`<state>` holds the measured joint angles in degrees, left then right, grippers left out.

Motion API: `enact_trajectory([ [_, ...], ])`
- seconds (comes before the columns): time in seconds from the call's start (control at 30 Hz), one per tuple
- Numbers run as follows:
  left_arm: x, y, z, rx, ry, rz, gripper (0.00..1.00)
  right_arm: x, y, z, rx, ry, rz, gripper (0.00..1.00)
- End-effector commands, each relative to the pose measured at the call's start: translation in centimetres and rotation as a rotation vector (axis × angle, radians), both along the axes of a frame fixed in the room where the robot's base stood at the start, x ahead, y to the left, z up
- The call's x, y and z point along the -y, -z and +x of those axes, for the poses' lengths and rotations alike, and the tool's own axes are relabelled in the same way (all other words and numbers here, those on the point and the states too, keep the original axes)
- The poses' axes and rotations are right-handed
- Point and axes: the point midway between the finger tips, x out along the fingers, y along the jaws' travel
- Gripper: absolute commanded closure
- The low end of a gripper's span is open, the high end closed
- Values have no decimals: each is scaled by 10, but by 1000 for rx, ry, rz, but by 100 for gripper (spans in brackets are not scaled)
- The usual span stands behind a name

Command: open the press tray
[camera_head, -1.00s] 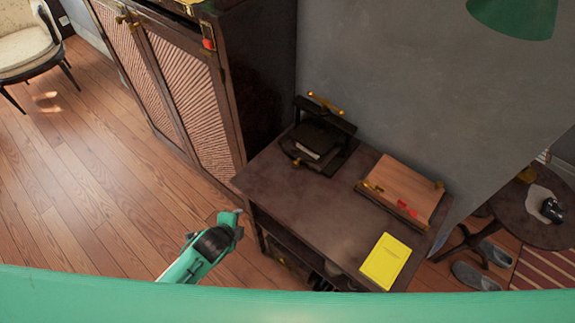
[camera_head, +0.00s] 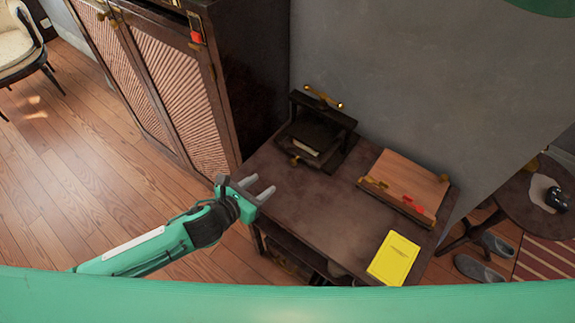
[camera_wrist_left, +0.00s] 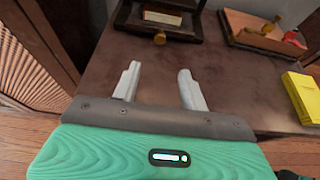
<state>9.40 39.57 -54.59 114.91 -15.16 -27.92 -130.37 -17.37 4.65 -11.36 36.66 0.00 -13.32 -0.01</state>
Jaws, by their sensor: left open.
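The press (camera_head: 318,132) is a dark frame with a brass handle on top, standing at the back left of the dark table. Its tray, low at the front, has a brass knob (camera_head: 297,160), also seen in the left wrist view (camera_wrist_left: 160,38). A book with pale pages lies inside the press. My left gripper (camera_head: 269,188) is open and empty at the table's left edge, in front of the press and apart from the knob. In the left wrist view, both fingers (camera_wrist_left: 158,86) point towards the knob with bare tabletop between. My right gripper is not in view.
A wooden slanted board (camera_head: 405,183) with brass and red pieces stands right of the press. A yellow book (camera_head: 394,258) lies near the table's front right. A dark cabinet (camera_head: 240,80) stands left of the table. The tabletop's middle (camera_head: 315,205) is clear.

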Motion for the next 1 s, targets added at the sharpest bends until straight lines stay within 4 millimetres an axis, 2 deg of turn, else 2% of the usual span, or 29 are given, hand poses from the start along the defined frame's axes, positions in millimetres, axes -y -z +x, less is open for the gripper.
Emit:
enact_trajectory([
  [0.2,16,9,21,-1,-2,-3,56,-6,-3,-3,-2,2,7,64],
  [0.7,64,44,87,-3,-4,-3,56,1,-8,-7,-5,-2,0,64],
  [1.0,73,52,101,-3,-3,-2,56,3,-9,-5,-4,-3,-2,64],
])
